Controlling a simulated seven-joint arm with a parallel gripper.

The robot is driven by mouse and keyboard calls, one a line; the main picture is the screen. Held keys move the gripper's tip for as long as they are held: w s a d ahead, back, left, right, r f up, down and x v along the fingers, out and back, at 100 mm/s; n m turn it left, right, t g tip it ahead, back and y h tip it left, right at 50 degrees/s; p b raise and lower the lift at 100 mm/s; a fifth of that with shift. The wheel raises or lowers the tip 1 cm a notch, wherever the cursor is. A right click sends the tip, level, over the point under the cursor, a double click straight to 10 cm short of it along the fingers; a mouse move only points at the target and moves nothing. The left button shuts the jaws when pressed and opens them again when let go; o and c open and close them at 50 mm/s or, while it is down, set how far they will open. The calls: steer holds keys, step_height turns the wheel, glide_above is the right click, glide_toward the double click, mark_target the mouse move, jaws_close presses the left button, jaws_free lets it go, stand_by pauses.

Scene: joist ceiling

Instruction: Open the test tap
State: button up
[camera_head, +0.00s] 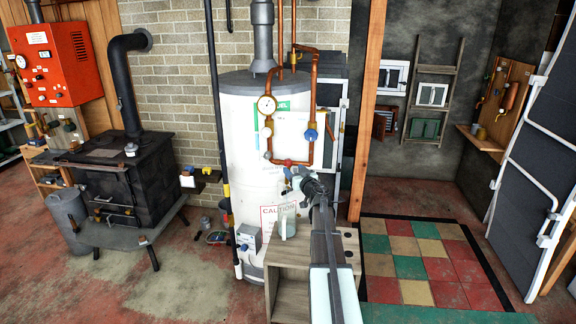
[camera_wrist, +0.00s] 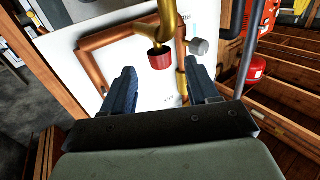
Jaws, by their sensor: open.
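The white water-heater tank (camera_head: 240,150) stands at the middle of the head view with a copper pipe loop (camera_head: 313,95) on its front. The loop carries a blue valve (camera_head: 311,135) and a red fitting (camera_head: 288,162). In the wrist view, a brass tap (camera_wrist: 167,18) ends in a red cylindrical piece (camera_wrist: 160,59), with a grey knob (camera_wrist: 198,46) to its right. I cannot tell which fitting is the test tap. My gripper (camera_wrist: 162,72) is open, its fingers either side below the red piece, with nothing held. My gripper also shows by the tank's lower front (camera_head: 299,176).
A round gauge (camera_head: 266,104) sits on the loop's left pipe. A wooden cabinet (camera_head: 289,285) stands under my arm. A wooden post (camera_head: 367,110) rises to the right. A black stove (camera_head: 140,180) stands left. The tiled floor (camera_head: 410,268) at right is clear.

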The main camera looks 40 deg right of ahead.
mark_target(290, 165)
steer(key=x, duration=0.6)
steer(key=shift+w+d, duration=0.1)
steer(key=shift+w, duration=0.25)
steer(key=c, duration=0.9)
